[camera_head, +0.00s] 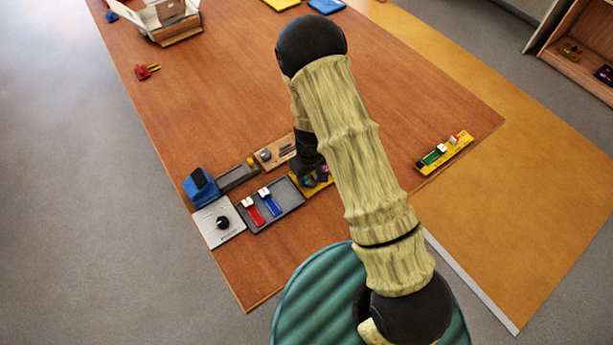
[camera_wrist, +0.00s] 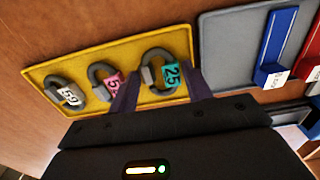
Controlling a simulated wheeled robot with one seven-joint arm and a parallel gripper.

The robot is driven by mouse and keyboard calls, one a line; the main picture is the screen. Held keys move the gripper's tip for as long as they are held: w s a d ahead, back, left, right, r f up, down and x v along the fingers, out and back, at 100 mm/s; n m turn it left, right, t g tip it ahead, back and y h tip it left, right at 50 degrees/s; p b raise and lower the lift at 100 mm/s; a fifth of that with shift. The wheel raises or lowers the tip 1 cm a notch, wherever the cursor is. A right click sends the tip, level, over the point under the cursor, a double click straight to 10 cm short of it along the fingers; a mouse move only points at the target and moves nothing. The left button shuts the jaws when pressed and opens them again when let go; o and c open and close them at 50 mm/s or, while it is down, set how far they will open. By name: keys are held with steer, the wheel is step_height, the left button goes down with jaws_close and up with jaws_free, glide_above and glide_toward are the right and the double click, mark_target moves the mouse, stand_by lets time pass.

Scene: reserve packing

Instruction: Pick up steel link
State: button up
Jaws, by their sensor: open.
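Several grey steel-looking links lie in a row on a yellow tray (camera_wrist: 119,48) in the wrist view. The link with a teal tag (camera_wrist: 149,62) is at the right, one with a pink tag (camera_wrist: 96,72) is in the middle, and one with a white tag (camera_wrist: 54,84) is at the left. My gripper (camera_wrist: 160,90) is open, with its two dark fingers on either side of the teal-tagged link. I cannot tell whether they touch it. In the head view my arm hides much of the yellow tray (camera_head: 323,185) and the links.
A grey tray (camera_head: 283,211) with red and blue tagged pieces stands beside the yellow tray. A panel with a black knob (camera_head: 217,226), a blue holder (camera_head: 201,187) and a wooden block (camera_head: 272,153) are close by. Another yellow tray (camera_head: 432,166) lies right. The table's middle is clear.

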steer(key=shift+f, duration=0.15)
steer(key=shift+c, duration=0.2)
steer(key=c, duration=0.6)
steer(key=shift+r, duration=0.2)
steer(key=shift+c, duration=0.2)
step_height(320, 180, up, 10)
steer(key=b, duration=0.2)
steer(key=shift+f+b, duration=0.15)
steer(key=shift+b, duration=0.2)
